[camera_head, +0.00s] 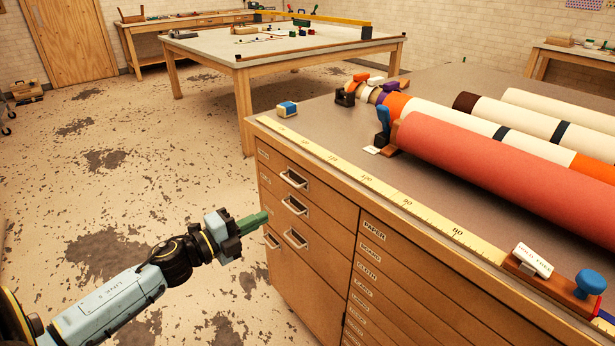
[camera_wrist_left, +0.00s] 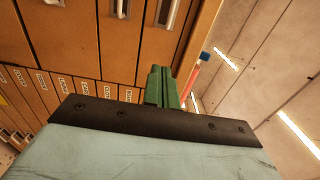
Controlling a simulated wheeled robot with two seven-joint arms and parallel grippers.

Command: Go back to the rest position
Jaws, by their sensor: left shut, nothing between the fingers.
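My left gripper (camera_head: 252,222) has green fingers that are shut with nothing between them. In the head view it is in front of the wooden drawer cabinet (camera_head: 318,262), below the counter top and over the floor at the left. In the left wrist view the green fingers of the left gripper (camera_wrist_left: 162,85) are together, with drawer fronts (camera_wrist_left: 60,35) behind them. My right gripper is not in view. Large rolls lie on the counter, the nearest a red roll (camera_head: 500,170).
The counter (camera_head: 330,120) has a yellow ruler (camera_head: 375,185) along its edge and a small blue-and-white block (camera_head: 287,109) at its corner. Drawer handles (camera_head: 294,179) stick out near the left gripper. The floor (camera_head: 130,170) at left is clear. A second table (camera_head: 215,50) stands behind.

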